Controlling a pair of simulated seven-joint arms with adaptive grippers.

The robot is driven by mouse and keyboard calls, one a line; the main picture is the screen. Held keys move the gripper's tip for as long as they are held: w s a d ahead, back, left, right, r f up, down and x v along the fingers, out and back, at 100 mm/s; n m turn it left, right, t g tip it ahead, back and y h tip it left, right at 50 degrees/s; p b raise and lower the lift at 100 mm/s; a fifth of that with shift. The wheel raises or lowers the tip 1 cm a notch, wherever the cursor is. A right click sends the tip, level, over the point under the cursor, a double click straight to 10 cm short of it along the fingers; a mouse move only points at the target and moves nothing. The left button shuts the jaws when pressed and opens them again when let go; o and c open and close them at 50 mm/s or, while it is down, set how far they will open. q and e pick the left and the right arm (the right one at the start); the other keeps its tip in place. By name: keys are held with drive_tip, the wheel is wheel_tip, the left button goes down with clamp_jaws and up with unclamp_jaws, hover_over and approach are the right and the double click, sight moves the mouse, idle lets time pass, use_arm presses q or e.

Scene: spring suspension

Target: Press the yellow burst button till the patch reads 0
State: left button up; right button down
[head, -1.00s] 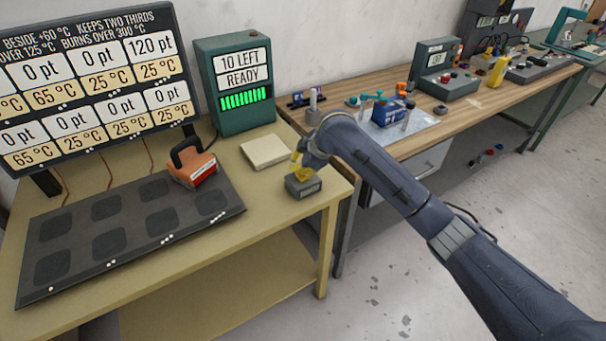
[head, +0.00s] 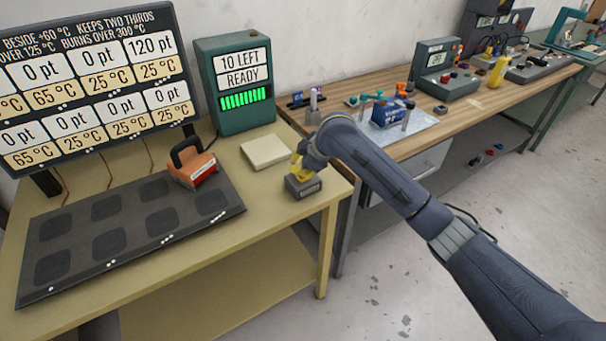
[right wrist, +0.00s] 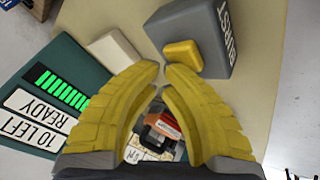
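The burst button (right wrist: 183,54) is a yellow cap on a grey box (right wrist: 215,35) marked BURST. The same grey box (head: 303,187) stands near the right front corner of the yellowish table in the head view. My right gripper (right wrist: 163,70) has its yellow fingertips almost together, with nothing seen between them, close to the button; contact cannot be told. In the head view the right gripper (head: 298,173) is over the box and hides the button. The reading board (head: 90,85) shows 120 pt, 25 °C at its upper right; other fully visible point readings are 0. My left gripper is out of view.
A green counter (head: 235,85) reads 10 LEFT, READY, with green bars lit. An orange tool (head: 195,170) with a black handle sits on the dark patch mat (head: 75,200). A pale block (head: 265,151) lies behind the box. A wooden bench (head: 440,120) with equipment stands right.

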drive_tip(key=shift+f, duration=0.25)
drive_tip(key=shift+r, duration=0.15)
idle(0.4)
drive_tip(key=shift+r, duration=0.85)
drive_tip(key=shift+r, duration=2.5)
